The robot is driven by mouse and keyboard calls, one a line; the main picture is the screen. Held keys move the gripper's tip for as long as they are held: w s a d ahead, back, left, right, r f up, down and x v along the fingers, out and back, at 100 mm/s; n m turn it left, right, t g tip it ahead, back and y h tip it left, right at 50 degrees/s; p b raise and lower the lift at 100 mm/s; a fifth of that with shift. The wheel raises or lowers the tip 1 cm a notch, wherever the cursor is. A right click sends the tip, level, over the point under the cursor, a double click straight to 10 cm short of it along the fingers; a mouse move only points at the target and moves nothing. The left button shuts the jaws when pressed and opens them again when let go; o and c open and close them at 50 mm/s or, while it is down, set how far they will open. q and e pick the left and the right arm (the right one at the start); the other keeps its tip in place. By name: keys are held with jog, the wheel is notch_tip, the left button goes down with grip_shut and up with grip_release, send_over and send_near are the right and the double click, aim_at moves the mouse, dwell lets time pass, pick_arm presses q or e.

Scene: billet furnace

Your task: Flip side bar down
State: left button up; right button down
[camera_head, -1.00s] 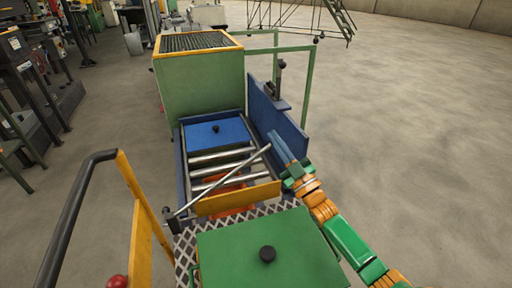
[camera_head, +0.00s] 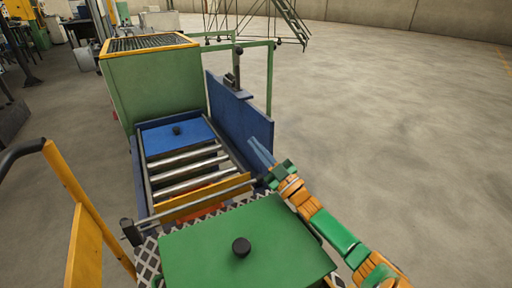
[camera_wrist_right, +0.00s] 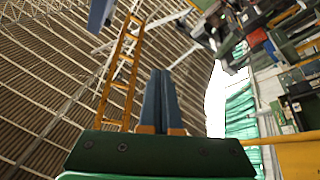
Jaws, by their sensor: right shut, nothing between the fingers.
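The side bar (camera_head: 200,201) is a thin grey metal rod in the head view. It runs from a dark block at the front left corner of the roller bed, across the front above the yellow plate, to the right side. It lies nearly level, with its right end slightly higher in the picture. My right gripper (camera_head: 252,143) is beside the blue side wall, just past the rod's right end, with its fingers pointing up and left. In the right wrist view its two blue fingers (camera_wrist_right: 163,74) are together and empty. Whether it touches the bar cannot be told. My left gripper is not in view.
The blue side wall (camera_head: 238,120) stands to the right. A green furnace body (camera_head: 160,82) is behind. A yellow post (camera_head: 73,186) stands at the left. The floor at right is clear.

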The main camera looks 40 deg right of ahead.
pick_arm(q)
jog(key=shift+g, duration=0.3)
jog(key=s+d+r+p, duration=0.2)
jog(key=p, duration=0.1)
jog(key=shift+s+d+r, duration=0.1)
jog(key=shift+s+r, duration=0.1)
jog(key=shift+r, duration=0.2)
pick_arm(e)
jog(key=s+f, duration=0.1)
jog(key=s, duration=1.3)
jog(key=shift+s+d+f, duration=0.15)
jog(key=shift+s+d, duration=0.25)
jog(key=shift+d, duration=0.05)
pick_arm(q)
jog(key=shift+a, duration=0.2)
